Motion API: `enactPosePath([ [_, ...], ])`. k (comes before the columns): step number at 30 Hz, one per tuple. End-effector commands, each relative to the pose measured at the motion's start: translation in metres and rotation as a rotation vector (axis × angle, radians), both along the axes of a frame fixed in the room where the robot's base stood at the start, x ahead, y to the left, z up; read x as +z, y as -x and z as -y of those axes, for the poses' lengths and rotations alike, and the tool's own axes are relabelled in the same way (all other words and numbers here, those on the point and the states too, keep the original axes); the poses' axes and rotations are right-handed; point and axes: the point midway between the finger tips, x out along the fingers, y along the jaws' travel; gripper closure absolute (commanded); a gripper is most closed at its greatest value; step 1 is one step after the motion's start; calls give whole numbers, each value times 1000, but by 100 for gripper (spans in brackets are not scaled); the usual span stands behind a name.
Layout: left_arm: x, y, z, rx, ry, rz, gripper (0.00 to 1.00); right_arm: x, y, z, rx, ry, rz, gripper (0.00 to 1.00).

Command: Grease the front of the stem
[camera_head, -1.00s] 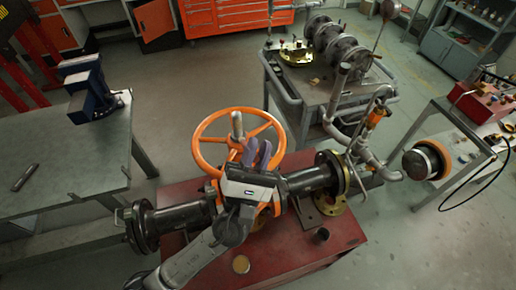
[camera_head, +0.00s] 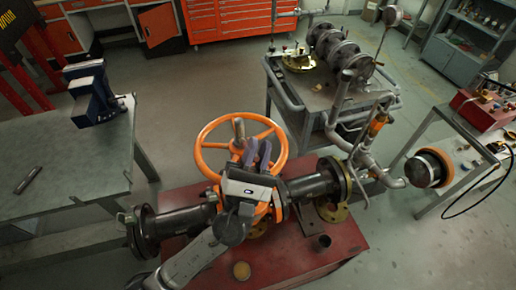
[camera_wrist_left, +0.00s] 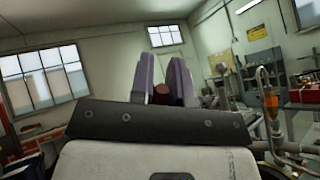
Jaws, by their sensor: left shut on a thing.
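The gate valve with its orange handwheel (camera_head: 206,135) stands on a red bench. Its stem (camera_head: 239,130) rises upright through the wheel's middle, and the visible part looks brownish. My left gripper (camera_head: 257,152) is just right of and in front of the stem, its purple fingers pointing up. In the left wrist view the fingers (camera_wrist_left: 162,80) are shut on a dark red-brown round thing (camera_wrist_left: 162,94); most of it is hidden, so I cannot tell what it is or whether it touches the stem. A small round tin with tan contents (camera_head: 241,271) stands on the bench. My right gripper is out of view.
Dark flanged pipes (camera_head: 312,187) extend from both sides of the valve. A small dark cup (camera_head: 322,242) stands on the red bench (camera_head: 285,262). A grey workbench (camera_head: 75,165) is at left, and a cart (camera_head: 305,100) with pipework stands behind. Open floor lies between them.

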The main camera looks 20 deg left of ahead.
Motion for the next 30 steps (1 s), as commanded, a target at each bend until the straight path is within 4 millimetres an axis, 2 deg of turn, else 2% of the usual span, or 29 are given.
enactPosePath([
  [9,28,1,1,0,0,0,100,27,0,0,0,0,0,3],
  [18,37,1,1,0,0,0,100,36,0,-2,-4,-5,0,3],
  [30,66,0,0,0,0,0,100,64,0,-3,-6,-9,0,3],
])
